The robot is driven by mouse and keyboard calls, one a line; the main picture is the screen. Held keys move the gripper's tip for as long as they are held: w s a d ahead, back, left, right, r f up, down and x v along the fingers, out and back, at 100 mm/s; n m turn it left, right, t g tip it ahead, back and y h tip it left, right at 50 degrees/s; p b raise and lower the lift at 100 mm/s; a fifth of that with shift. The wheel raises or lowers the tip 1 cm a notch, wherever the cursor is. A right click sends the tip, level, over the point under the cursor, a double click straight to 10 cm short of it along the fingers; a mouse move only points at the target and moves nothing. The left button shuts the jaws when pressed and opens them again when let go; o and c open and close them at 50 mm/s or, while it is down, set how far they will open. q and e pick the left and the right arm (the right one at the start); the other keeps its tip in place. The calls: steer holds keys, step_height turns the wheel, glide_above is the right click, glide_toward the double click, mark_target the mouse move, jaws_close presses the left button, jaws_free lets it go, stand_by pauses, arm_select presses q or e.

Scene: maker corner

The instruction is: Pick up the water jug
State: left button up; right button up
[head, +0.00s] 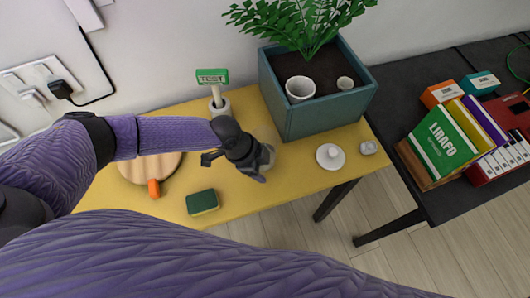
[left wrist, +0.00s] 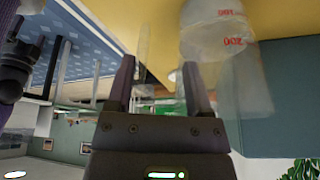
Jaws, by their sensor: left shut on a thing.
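The water jug is clear and see-through with red markings, and it shows on the right of the left wrist view (left wrist: 232,60). In the head view the jug (head: 268,155) is mostly hidden behind my left gripper (head: 258,168), at the front of the yellow table near the planter. In the left wrist view my left gripper's two dark fingers (left wrist: 160,75) stand apart, with a clear part of the jug, perhaps its handle, between them. The gripper is shut on the jug. Whether the jug touches the table is hard to tell. My right gripper is not in view.
A teal planter (head: 310,119) with a fern stands just behind and right of the jug. On the yellow table (head: 228,218) are a green sponge (head: 202,203), a round wooden board (head: 132,172) and a white lid (head: 333,157). A dark table (head: 405,92) with books stands right.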

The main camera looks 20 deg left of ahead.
arm_select(q)
jaws_close()
steer(key=shift+r, duration=0.1)
